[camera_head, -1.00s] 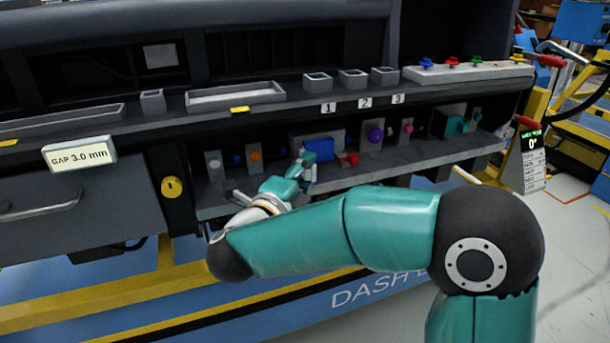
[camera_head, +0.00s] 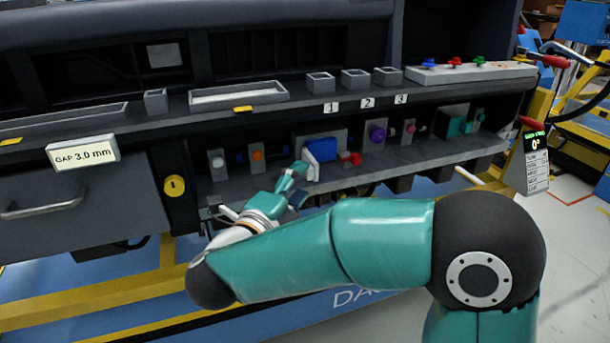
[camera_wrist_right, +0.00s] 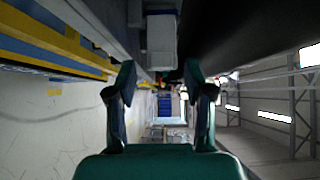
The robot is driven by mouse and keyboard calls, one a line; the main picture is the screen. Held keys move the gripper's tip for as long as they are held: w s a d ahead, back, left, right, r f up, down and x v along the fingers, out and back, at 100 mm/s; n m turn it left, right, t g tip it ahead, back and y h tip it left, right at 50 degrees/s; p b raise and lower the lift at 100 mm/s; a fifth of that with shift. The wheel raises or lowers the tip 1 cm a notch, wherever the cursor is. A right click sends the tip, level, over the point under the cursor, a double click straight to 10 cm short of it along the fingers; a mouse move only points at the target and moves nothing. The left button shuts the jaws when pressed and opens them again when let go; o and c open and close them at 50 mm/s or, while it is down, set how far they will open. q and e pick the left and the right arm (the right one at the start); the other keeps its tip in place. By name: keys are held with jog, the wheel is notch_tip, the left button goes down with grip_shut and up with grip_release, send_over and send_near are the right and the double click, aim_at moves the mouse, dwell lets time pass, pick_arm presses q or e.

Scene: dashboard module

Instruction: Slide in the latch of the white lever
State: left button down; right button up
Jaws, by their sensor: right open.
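A blue block (camera_head: 322,150) sits on the shelf under the dashboard in the head view. A white upright piece (camera_head: 312,165), which looks like the white lever, stands at its left front side. My right gripper (camera_head: 298,172) is just left of and in front of this white piece, apart from it as far as I can tell. In the right wrist view a pale grey-white block (camera_wrist_right: 161,42) shows ahead, above the gap between the fingers. The right gripper (camera_wrist_right: 159,80) is open with nothing between its fingertips. The latch itself is too small to make out. My left gripper is not in view.
A purple knob (camera_head: 377,134) and a red part (camera_head: 352,159) are right of the blue block. An orange knob (camera_head: 257,155) and a white knob (camera_head: 218,162) are left. The upper ledge (camera_head: 290,104) with open bins overhangs the shelf.

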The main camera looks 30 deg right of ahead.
jog(key=v, duration=0.7)
jog(key=shift+a, duration=0.3)
jog(key=shift+s+f, duration=0.1)
